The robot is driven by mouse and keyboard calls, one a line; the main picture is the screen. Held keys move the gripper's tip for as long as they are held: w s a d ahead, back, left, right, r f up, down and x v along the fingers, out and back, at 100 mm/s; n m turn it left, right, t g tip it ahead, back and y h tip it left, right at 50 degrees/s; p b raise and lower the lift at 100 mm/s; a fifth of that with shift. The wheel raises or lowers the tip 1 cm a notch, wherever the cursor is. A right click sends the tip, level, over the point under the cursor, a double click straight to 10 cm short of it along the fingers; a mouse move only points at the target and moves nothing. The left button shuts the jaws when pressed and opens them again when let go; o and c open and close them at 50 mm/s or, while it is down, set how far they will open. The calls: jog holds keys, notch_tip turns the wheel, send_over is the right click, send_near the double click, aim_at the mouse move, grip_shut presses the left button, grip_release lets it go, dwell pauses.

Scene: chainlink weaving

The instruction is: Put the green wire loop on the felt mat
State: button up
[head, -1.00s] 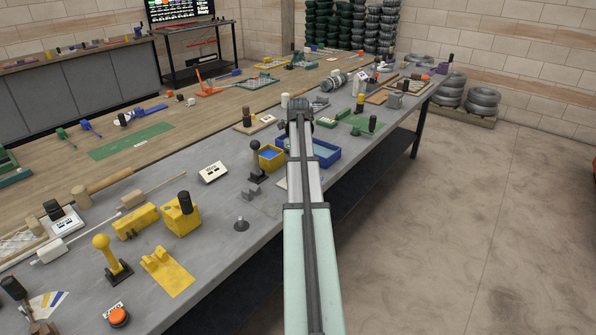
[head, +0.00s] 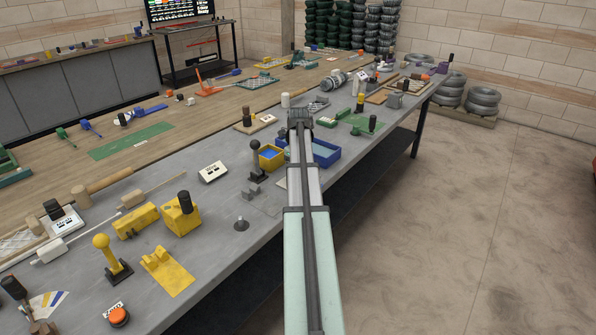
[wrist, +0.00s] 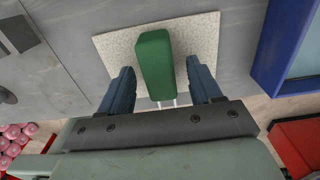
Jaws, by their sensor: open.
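In the wrist view, a green block-shaped piece (wrist: 154,62), which looks like the handle of the green wire loop, lies over the pale speckled felt mat (wrist: 205,38). Two thin pale prongs show at its lower end; the rest of the loop is hidden behind my gripper body. My gripper (wrist: 160,68) is open, with a blue finger on each side of the green piece and a visible gap on both sides. I cannot tell how far the fingers are above the mat. In the head view, my gripper (head: 299,116) hides the green piece.
A blue-walled tray (wrist: 264,62) stands close right of the mat; it also shows in the head view (head: 328,158). Red items lie at the wrist view's lower corners.

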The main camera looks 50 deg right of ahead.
jog(key=shift+r, duration=0.1)
notch_tip(320, 180, up, 12)
dwell(0.6)
jog(key=shift+o, duration=1.2)
jog(key=shift+s+d+r, duration=0.1)
jog(key=shift+d+r, duration=0.05)
jog(key=shift+r, duration=0.05)
jog(key=o, duration=0.4)
jog(key=r, duration=0.3)
jog(key=s+r, duration=0.1)
jog(key=shift+s+d+r, duration=0.1)
jog(key=shift+d+r, duration=0.05)
jog(key=shift+d, duration=0.15)
jog(key=shift+o, duration=0.2)
jog(key=f+n, duration=0.3)
jog(key=n, duration=0.3)
jog(key=f+n, duration=0.3)
jog(key=n, duration=0.3)
jog(key=s+a+f+n, duration=0.1)
jog(key=f+n, duration=0.2)
jog(key=n, duration=0.3)
jog(key=shift+r, duration=0.1)
